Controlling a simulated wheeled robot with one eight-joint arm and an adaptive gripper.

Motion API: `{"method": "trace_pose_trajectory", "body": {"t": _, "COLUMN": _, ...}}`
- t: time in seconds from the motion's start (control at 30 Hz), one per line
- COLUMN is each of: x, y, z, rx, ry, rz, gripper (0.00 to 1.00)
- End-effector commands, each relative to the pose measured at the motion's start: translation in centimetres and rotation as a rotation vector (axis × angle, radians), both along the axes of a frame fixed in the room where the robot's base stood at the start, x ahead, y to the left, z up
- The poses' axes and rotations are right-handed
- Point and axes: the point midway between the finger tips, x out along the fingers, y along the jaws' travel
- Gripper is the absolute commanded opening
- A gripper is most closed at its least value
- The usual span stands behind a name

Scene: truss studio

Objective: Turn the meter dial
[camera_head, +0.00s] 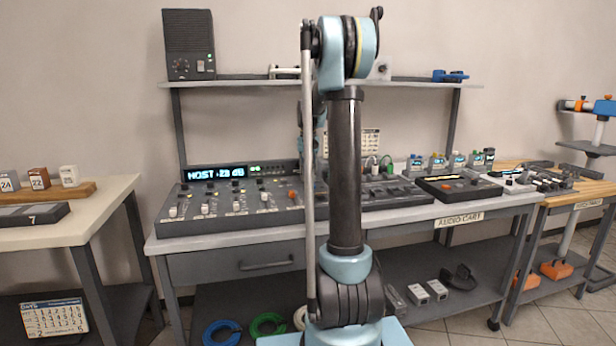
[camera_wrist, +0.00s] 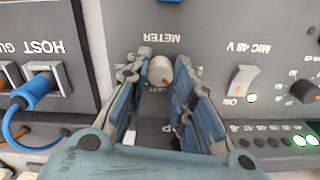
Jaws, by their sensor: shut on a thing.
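The meter dial (camera_wrist: 159,69) is a pale grey round knob on a dark grey panel, under an upside-down METER label in the wrist view. A small orange mark shows near its edge. My gripper (camera_wrist: 161,76) has its two blue-padded fingers on either side of the dial, shut on it near the fingertips. In the head view my arm stands in front of the audio console (camera_head: 240,205) and hides the gripper and the dial.
A MIC 48 V rocker switch (camera_wrist: 241,82) is right of the dial in the wrist view, with an orange-marked knob (camera_wrist: 304,91) farther right. A blue plug (camera_wrist: 36,92) with its cable sits in the HOST socket at left. A shelf (camera_head: 270,84) spans above the console.

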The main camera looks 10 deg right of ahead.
Motion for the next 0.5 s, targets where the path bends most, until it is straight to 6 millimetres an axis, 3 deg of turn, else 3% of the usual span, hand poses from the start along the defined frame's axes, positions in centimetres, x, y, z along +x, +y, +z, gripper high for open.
{"method": "trace_pose_trajectory", "body": {"t": 0.2, "x": 0.16, "y": -0.01, "z": 0.06, "rx": 0.0, "ry": -0.003, "rz": 0.001, "gripper": 0.0}}
{"method": "trace_pose_trajectory", "body": {"t": 0.23, "x": 0.16, "y": -0.01, "z": 0.06, "rx": 0.0, "ry": -0.003, "rz": 0.001, "gripper": 0.29}}
{"method": "trace_pose_trajectory", "body": {"t": 0.3, "x": 0.14, "y": -0.01, "z": 0.05, "rx": 0.0, "ry": -0.002, "rz": 0.001, "gripper": 0.43}}
{"method": "trace_pose_trajectory", "body": {"t": 0.5, "x": 0.08, "y": 0.0, "z": 0.03, "rx": 0.0, "ry": -0.002, "rz": 0.001, "gripper": 0.43}}
